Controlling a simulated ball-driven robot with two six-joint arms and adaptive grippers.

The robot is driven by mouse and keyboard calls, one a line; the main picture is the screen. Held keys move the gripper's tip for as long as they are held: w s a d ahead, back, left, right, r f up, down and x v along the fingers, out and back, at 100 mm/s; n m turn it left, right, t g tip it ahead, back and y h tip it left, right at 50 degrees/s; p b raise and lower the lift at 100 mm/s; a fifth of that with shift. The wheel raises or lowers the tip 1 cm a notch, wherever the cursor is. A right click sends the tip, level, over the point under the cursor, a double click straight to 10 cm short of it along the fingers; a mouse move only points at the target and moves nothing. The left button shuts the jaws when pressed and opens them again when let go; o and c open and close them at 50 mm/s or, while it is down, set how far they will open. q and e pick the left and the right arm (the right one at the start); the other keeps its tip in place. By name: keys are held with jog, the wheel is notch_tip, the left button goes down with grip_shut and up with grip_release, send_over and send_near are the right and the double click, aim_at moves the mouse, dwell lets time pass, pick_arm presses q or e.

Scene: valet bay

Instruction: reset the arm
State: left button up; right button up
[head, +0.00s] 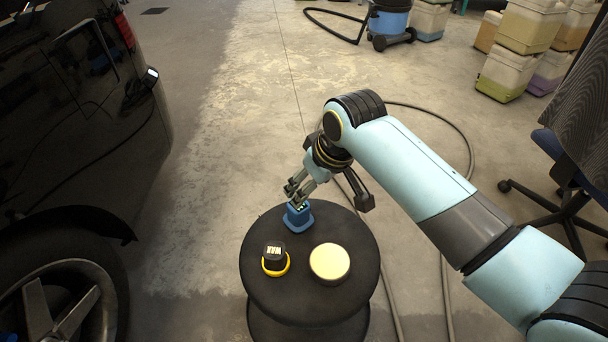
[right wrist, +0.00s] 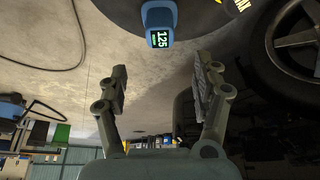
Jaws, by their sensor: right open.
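My right arm (head: 420,175) reaches in from the right over a round black stool (head: 290,305). My right gripper (head: 296,192) is open and empty, just behind and above a small blue device (head: 299,217) on the stool. In the right wrist view, the open fingers of my right gripper (right wrist: 160,76) have nothing between them. The blue device (right wrist: 158,38), with a lit display reading 125, is beyond the fingertips there, apart from them. My left gripper is not in view.
A black and yellow wax applicator (head: 275,257) and a round cream-topped tin (head: 330,262) share the stool. A black car (head: 80,110) stands at left, an office chair (head: 570,160) at right. A hose (head: 440,118) lies on the floor. Floor left of the stool is clear.

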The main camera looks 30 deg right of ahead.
jog(key=s+d+r+g+h, duration=0.1)
jog(key=s+r, duration=0.4)
jog(key=s, duration=0.7)
jog(key=s+d+r+g, duration=0.1)
jog(key=s+r, duration=0.3)
jog(key=s, duration=0.8)
jog(key=s+d+f+m+g, duration=0.1)
jog(key=s+f, duration=0.1)
jog(key=f, duration=1.1)
jog(key=s+d+f, duration=0.1)
jog(key=d+f, duration=0.1)
jog(key=f, duration=1.1)
jog(key=s+f+g, duration=0.1)
jog(key=s+f, duration=1.3)
jog(key=s, duration=0.5)
jog(key=shift+d, duration=0.35)
